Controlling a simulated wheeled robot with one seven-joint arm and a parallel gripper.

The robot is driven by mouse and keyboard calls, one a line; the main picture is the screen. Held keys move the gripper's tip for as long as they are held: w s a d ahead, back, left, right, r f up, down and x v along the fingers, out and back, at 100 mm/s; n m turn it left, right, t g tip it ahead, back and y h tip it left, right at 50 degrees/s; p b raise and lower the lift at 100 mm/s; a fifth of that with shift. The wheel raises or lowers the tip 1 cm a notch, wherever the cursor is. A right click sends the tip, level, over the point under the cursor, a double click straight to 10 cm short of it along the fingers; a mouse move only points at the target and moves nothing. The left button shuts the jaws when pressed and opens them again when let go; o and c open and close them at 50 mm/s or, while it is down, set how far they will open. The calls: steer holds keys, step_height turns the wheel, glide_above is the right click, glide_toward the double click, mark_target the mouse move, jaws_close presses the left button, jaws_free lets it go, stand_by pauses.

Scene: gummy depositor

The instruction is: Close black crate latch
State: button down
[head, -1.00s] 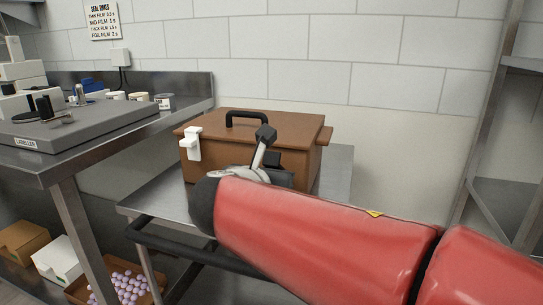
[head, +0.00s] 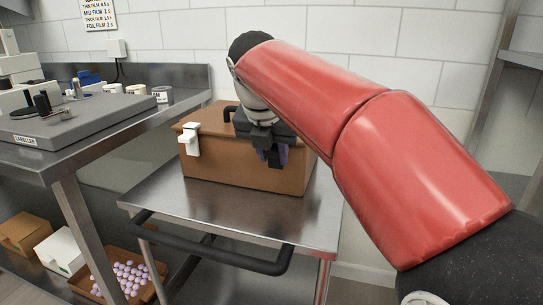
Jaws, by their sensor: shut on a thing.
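A brown crate (head: 220,165) with a flat lid stands on a steel cart. A white latch (head: 190,139) sits at the left of its front face. A black handle (head: 229,112) on the lid is partly hidden behind my arm. My gripper (head: 272,157) points down at the right part of the crate's front, close to the lid edge. It is shut on the black latch there. The dark fingers cover most of that latch, so its exact angle cannot be told.
The steel cart (head: 225,209) has bare top in front of the crate and a black push bar (head: 205,247). A steel bench (head: 70,155) with a labeller (head: 40,125) stands at the left. A shelf rack stands at the right.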

steer(key=shift+w+d+g, duration=0.1)
steer(key=shift+w+g, duration=0.1)
steer(key=shift+g, duration=0.2)
steer(key=shift+y, duration=0.3)
steer(key=c, duration=1.1)
jaws_free()
steer(key=shift+v, duration=3.95)
steer(key=shift+w, duration=0.1)
